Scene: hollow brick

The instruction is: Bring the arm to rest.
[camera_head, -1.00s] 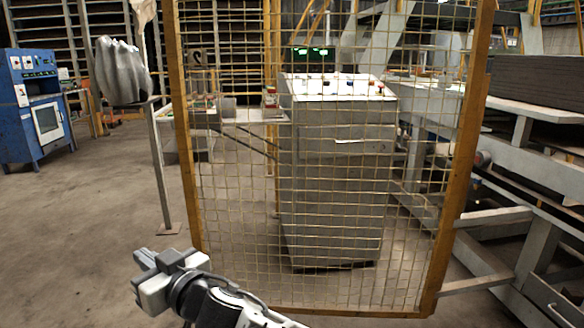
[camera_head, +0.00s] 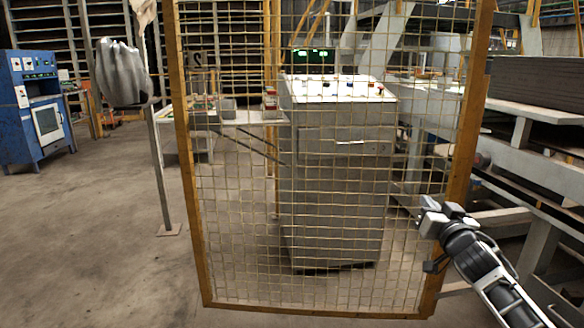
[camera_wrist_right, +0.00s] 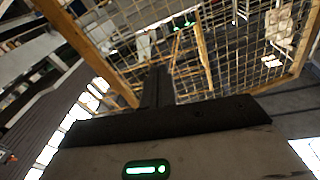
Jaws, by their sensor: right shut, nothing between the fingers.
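My right gripper (camera_head: 428,212) is at the lower right of the head view, in front of the right post of the mesh screen. Its arm comes in from the lower right corner. In the right wrist view the gripper's dark fingers (camera_wrist_right: 157,88) are together with nothing between them, pointing toward the mesh. My left gripper is in neither view.
A yellow-framed mesh screen (camera_head: 190,200) stands ahead, with a grey control cabinet (camera_head: 335,215) behind it. A blue machine (camera_head: 22,110) is at the far left. Grey steel beams (camera_head: 540,245) stand on the right. The floor (camera_head: 90,250) at the left is clear.

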